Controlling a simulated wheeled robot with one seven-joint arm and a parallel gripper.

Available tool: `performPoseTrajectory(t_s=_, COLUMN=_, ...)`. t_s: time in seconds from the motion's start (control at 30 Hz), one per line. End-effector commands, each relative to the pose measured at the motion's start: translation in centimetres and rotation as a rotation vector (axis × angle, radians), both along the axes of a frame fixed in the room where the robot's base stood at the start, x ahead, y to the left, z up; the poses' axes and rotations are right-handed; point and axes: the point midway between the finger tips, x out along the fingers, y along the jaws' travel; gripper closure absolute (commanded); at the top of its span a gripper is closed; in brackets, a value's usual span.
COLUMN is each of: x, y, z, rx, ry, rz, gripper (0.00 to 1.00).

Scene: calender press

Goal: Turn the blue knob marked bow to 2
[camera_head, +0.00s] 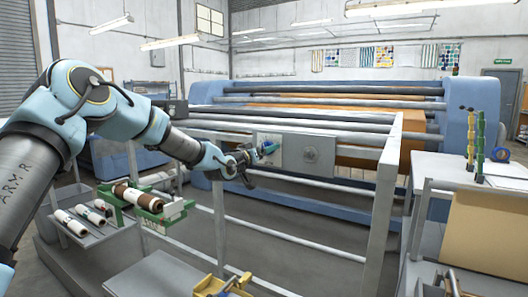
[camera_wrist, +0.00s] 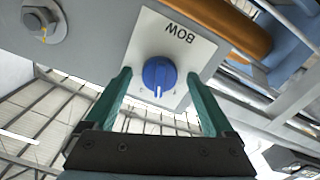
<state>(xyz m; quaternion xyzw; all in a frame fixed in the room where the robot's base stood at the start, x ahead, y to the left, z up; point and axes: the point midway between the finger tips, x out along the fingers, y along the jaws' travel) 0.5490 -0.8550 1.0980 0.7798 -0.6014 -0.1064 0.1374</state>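The blue knob (camera_wrist: 158,74) sits on a pale square plate marked BOW (camera_wrist: 184,36), which appears upside down in the wrist view. A white pointer line on the knob points down in that picture. Small marks on the plate beside the knob are too faint to read. My gripper (camera_wrist: 158,80) is open, its two green fingers on either side of the knob with visible gaps. In the head view my gripper (camera_head: 266,151) is at the press's front rail by the pale plate (camera_head: 266,138); it largely hides the knob there.
A grey panel with a round fitting (camera_head: 311,155) is just right of the plate. A hex bolt (camera_wrist: 43,22) sticks out beside the plate. Metal rails and posts (camera_head: 384,190) frame the press. A shelf with rolls (camera_head: 85,222) stands lower left, a white table (camera_head: 470,172) at right.

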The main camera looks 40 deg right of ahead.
Motion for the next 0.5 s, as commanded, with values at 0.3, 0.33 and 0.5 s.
performPoseTrajectory(t_s=0.3, x=-0.2, y=0.8, z=0.0, rx=0.000, ry=-0.001, rz=-0.001, gripper=0.12)
performPoseTrajectory(t_s=0.33, x=-0.2, y=1.1, z=-0.1, rx=0.001, ry=-0.002, rz=0.000, gripper=0.12)
performPoseTrajectory(t_s=0.5, x=-1.0, y=4.1, z=-0.3, rx=0.001, ry=-0.003, rz=0.001, gripper=0.12)
